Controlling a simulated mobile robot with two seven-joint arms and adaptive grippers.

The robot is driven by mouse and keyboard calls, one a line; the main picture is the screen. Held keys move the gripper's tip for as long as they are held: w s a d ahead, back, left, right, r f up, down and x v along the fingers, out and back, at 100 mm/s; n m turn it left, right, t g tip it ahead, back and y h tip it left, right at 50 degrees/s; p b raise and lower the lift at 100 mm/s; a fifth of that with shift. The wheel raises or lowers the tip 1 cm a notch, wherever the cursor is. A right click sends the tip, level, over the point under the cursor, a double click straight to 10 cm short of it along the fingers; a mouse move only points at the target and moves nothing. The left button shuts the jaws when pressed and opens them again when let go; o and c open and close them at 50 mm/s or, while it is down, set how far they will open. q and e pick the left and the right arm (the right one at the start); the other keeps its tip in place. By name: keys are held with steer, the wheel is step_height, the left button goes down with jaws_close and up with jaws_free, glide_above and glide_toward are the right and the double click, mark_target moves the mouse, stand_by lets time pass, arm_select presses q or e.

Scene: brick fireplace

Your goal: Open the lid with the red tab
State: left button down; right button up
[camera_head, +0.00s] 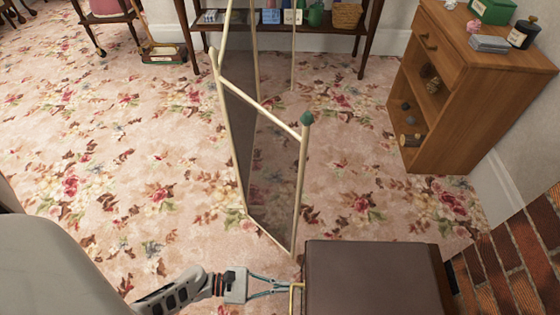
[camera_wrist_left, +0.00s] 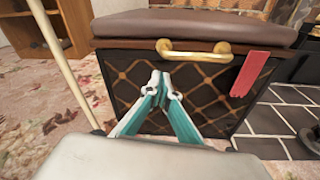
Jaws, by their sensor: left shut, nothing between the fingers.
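A box with a brown padded lid (camera_head: 378,280) stands at the bottom of the head view. In the left wrist view its lid (camera_wrist_left: 190,28) lies closed over a dark front panel (camera_wrist_left: 120,75) with a lattice pattern. A gold bar handle (camera_wrist_left: 195,56) is fixed on the lid's front edge; it also shows in the head view (camera_head: 293,299). A red tab (camera_wrist_left: 250,74) hangs right of the handle. My left gripper (camera_wrist_left: 165,82) is shut and empty, its tips just below and left of the handle. My right gripper is not in view.
A mesh screen with a cream frame (camera_head: 301,190) stands close behind my left gripper. A wooden cabinet (camera_head: 455,105) stands at the right, and brick (camera_head: 500,270) borders the box's right side. The floral carpet (camera_head: 130,130) is mostly clear at left.

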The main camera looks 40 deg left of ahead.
arm_select(q)
steer(key=shift+s+r, duration=0.15)
steer(key=shift+r, duration=0.4)
steer(key=shift+s+r, duration=0.15)
steer(key=shift+r, duration=0.4)
steer(key=shift+a, duration=0.1)
